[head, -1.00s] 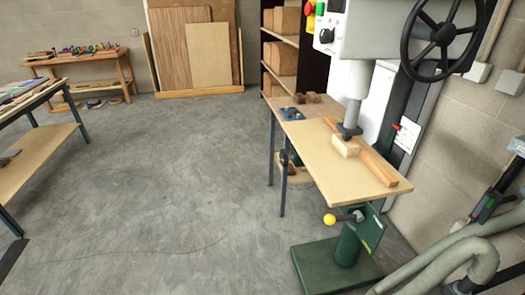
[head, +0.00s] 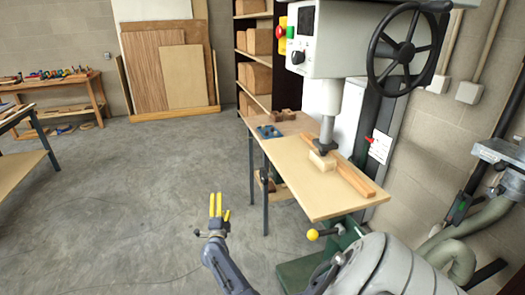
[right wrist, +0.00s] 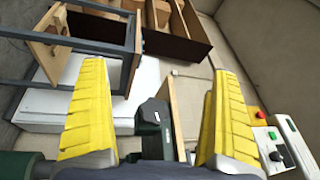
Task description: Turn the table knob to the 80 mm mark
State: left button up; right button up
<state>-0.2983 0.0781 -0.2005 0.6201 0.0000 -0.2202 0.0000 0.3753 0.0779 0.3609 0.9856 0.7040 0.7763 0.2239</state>
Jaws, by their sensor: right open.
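The table knob, a crank with a yellow ball (head: 312,234), sticks out below the front of the drill press table (head: 312,197) in the head view. A mark on a scale cannot be read. My right gripper (right wrist: 158,110) is open and empty in its wrist view, its yellow fingers wide apart. A dark green and black part (right wrist: 152,125) below the table shows between and beyond the fingers; the yellow ball cannot be made out there.
The drill press head (head: 345,38) and handwheel (head: 404,48) stand above the table. A wood block (head: 322,160) and wooden fence (head: 354,179) lie on it. A side bench (head: 283,125) adjoins behind. Grey hoses (head: 462,238) are at right.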

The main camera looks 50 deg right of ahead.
jog(key=s+d+r+m+g+h, duration=0.35)
jog(key=d+r+m+g, duration=0.6)
jog(key=r+m, duration=0.45)
jog(key=m+g+y, duration=0.3)
jog(key=m+y, duration=1)
jog(key=m, duration=0.9)
send_near(262, 174)
jog(key=shift+t, duration=0.25)
jog(key=x, duration=1.2)
jog(key=shift+s+d+f, duration=0.1)
jog(key=shift+f, duration=0.05)
jog(key=shift+c, duration=0.5)
